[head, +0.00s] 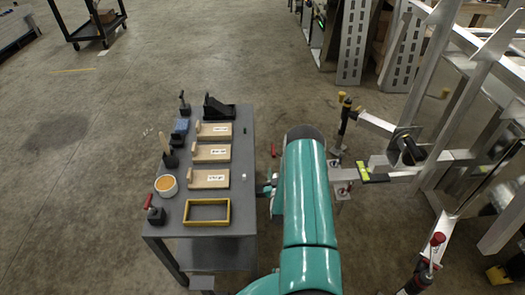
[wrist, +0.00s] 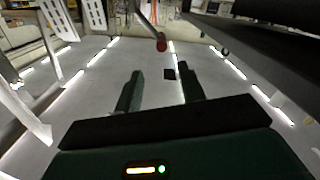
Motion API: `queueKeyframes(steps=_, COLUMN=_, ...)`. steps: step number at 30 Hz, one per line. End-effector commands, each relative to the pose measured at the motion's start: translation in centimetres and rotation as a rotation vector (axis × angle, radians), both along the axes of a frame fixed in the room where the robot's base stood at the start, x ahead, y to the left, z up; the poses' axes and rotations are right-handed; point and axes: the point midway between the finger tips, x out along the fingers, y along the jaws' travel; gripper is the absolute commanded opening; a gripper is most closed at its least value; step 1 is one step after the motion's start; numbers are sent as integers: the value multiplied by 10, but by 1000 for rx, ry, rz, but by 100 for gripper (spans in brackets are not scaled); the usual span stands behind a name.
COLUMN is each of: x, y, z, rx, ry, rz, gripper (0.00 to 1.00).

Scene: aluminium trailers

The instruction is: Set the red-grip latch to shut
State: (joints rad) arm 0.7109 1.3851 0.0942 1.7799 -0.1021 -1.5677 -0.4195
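A red grip (wrist: 161,43) on a thin grey rod shows in the wrist view, hanging from the top just beyond my fingertips. It lies between the lines of the two fingers and looks apart from them. My gripper (wrist: 160,82) is open, with its two dark green fingers spread and nothing between them. In the head view a small red grip (head: 273,150) sticks out by the right edge of the grey table. I cannot tell if both views show the same grip. My teal arm hides much around it, and the latch's body and position are unclear.
The grey table (head: 220,245) holds wooden boards (head: 209,178), a yellow frame (head: 206,212), an orange-filled bowl (head: 166,184) and a red-handled clamp (head: 149,202). An aluminium trailer frame (head: 465,95) stands at right, with a red-topped post (head: 436,241). Floor left of the table is clear.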

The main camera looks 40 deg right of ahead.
Motion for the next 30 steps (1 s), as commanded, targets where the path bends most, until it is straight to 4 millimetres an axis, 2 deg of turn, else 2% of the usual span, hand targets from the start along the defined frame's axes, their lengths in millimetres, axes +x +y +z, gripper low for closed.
queueKeyframes(steps=4, x=-9, y=-4, z=-8, rx=-11, ry=-14, rz=-14, gripper=40)
queueKeyframes(steps=8, x=-3, y=-14, z=-7, rx=-12, ry=-16, rz=-16, gripper=40)
queueKeyframes(steps=24, x=81, y=-71, z=-7, rx=-11, ry=-15, rz=-14, gripper=40)
queueKeyframes(steps=30, x=101, y=-81, z=-7, rx=-9, ry=-14, rz=-11, gripper=40)
